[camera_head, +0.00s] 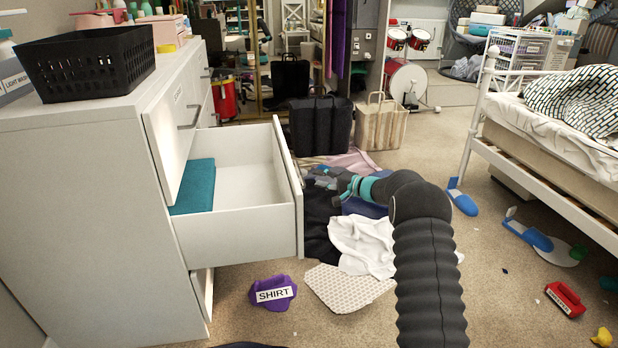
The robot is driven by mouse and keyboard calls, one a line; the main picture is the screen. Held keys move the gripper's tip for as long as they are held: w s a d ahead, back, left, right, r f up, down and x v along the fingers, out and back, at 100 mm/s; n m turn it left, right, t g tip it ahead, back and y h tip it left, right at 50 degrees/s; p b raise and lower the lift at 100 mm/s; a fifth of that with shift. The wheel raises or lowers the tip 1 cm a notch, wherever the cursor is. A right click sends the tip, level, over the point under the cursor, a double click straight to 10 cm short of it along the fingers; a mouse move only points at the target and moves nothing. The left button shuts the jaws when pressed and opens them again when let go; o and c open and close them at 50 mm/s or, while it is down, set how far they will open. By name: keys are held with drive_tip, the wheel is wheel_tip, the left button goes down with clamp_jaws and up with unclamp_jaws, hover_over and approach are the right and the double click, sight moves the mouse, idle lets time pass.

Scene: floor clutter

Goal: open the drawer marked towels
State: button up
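A white dresser (90,215) stands at the left. Its middle drawer (240,235) is pulled far out, and a folded teal cloth (193,188) lies inside at the left. The outer face of this drawer is turned away, so any label on it is hidden. The drawer above (172,135) also sticks out a little; its label is too oblique to read. My gripper (318,177) is just outside the open drawer's front, close to its handle side. My wrist and the small view hide whether its fingers are open or touch the handle.
A black basket (85,65) sits on the dresser. White cloth (362,245), a patterned cloth (345,287) and a purple piece marked SHIRT (270,293) lie on the floor. Blue shoes (525,235) and a red object (565,298) lie near the white bed frame (545,185).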

drive_tip(key=v, duration=0.3)
drive_tip(key=shift+s+d, duration=0.2)
drive_tip(key=shift+d, duration=0.05)
